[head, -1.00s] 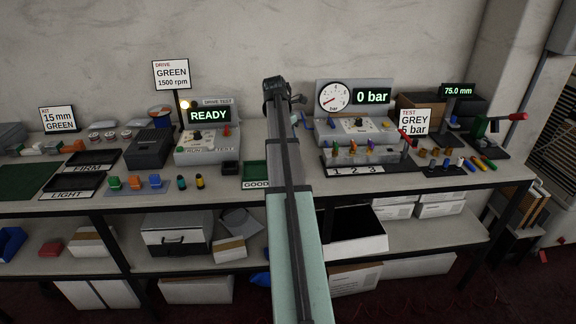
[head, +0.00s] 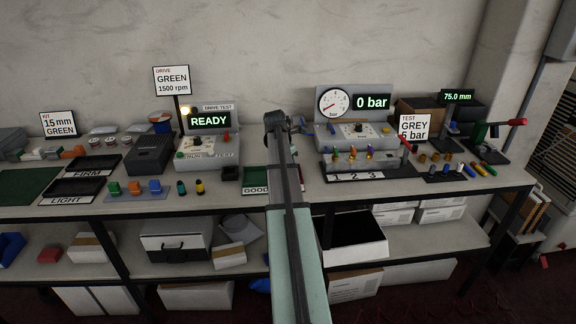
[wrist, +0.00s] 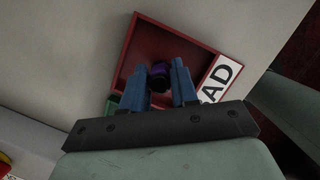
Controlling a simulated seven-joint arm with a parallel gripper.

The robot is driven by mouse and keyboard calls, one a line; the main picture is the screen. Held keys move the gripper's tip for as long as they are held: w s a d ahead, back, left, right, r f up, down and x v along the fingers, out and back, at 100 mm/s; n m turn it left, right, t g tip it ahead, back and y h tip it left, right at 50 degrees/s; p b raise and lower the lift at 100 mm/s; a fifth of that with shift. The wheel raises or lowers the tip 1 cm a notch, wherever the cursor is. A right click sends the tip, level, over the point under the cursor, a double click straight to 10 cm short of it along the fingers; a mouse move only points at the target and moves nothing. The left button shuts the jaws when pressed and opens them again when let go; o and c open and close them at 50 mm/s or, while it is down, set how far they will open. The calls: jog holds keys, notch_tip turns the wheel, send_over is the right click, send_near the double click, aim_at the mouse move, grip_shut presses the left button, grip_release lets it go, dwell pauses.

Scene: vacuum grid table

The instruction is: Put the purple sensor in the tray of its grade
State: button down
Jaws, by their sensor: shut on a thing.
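The purple sensor (wrist: 159,76), a small purple and black cylinder, shows in the wrist view between the two blue fingers of my gripper (wrist: 160,84). My gripper is shut on it. Sensor and fingers are over a red tray (wrist: 194,45) with a white label reading "AD", its first letter hidden. I cannot tell how high the sensor is above the tray floor. A green tray (head: 253,172) labelled "GOOD" stands just left of my arm; a green edge (wrist: 112,101) shows beside the red tray.
The drive test unit (head: 205,148) reading "READY" stands left of my arm. The pressure unit (head: 352,131) reading "0 bar" stands to the right, with several fittings on a numbered block in front. The inside of the red tray looks otherwise empty.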

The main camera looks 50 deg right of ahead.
jog(key=shift+f, duration=0.15)
jog(key=c, duration=0.9)
grip_release()
jog(key=shift+o, duration=0.2)
jog(key=v, duration=1.2)
